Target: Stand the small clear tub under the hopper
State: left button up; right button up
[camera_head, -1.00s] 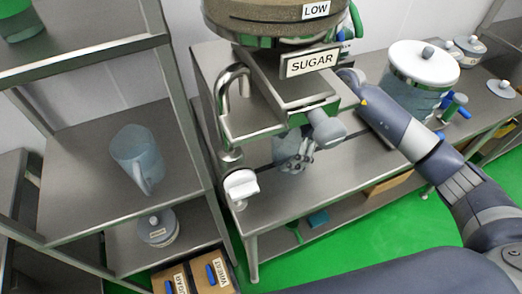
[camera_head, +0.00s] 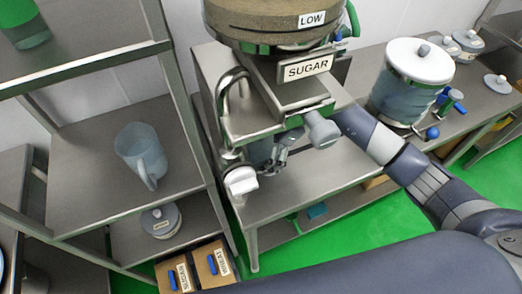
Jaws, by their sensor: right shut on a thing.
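The sugar hopper (camera_head: 265,28) stands at the top middle, with a LOW sign and a SUGAR sign. A metal outlet part juts out below it. The small clear tub (camera_head: 261,152) is under this part, near the steel bench's left end, its top hidden by the metal above. My right gripper (camera_head: 275,157) is shut on the tub from its right side. Whether the tub touches the bench I cannot tell. My left gripper is not in view.
A white handle (camera_head: 241,183) sticks out at the bench's left front. A large clear container with a white lid (camera_head: 421,60) stands on the right. A clear pitcher (camera_head: 141,153) is on the left rack. Bare bench (camera_head: 320,180) lies right of the tub.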

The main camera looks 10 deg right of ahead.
jog(key=o, duration=1.2)
jog(key=shift+c, duration=0.2)
jog(key=shift+r+p, duration=0.15)
jog(key=shift+p, duration=0.15)
jog(key=shift+d+r+b, duration=0.15)
jog(key=shift+d+b, duration=0.75)
jog(key=shift+b, duration=0.15)
jog(key=d+b, duration=0.4)
jog(key=d, duration=0.6)
jog(key=shift+r, duration=0.15)
jog(key=shift+d+r, duration=0.1)
jog(key=shift+d, duration=0.35)
